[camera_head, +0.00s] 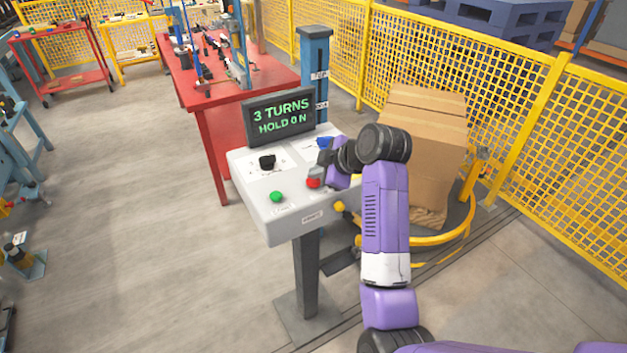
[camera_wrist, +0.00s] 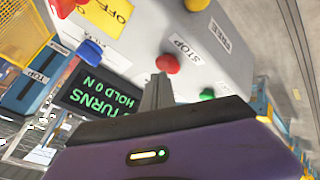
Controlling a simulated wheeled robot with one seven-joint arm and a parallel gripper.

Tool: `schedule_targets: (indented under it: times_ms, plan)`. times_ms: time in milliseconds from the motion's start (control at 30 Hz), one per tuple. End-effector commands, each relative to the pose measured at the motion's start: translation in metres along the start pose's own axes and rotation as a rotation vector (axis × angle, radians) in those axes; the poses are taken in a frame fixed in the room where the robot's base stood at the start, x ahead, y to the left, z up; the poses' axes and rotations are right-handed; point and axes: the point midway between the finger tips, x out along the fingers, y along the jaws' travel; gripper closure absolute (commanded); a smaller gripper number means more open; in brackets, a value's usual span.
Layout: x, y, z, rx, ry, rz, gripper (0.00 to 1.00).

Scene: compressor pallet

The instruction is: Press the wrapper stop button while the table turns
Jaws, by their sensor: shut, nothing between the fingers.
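The control panel (camera_head: 285,207) is a light box on a dark post. Its red stop button (camera_head: 313,183) sits on the sloped top, and in the wrist view the red button (camera_wrist: 168,63) is beside a "STOP" label. My gripper (camera_head: 321,172) is shut and empty, its fingertips (camera_wrist: 159,80) right at the red button; I cannot tell if they touch. The screen (camera_head: 279,117) reads "3 TURNS HOLD 0 N". The wrapper table carries tall cardboard boxes (camera_head: 425,120) behind my arm; its turning cannot be judged from one moment.
A green button (camera_head: 277,197), a black knob (camera_head: 267,162), a blue button (camera_head: 324,142) and a yellow button (camera_head: 339,206) are close by. A yellow guard rail (camera_head: 440,239) curves around the table. Yellow mesh fence (camera_head: 500,90) stands behind.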

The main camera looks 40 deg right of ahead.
Motion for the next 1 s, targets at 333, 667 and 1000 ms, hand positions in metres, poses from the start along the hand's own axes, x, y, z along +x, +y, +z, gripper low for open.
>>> schedule_targets:
  times_ms: [333, 667, 1000]
  plan:
    - [0.0003, -0.0001, -0.0001, 0.0, 0.001, 0.0, 1.0]
    - [0.0027, -0.0018, 0.0016, 0.0, 0.001, 0.0, 1.0]
    - [0.0054, -0.0038, 0.0036, 0.0, 0.001, 0.0, 1.0]
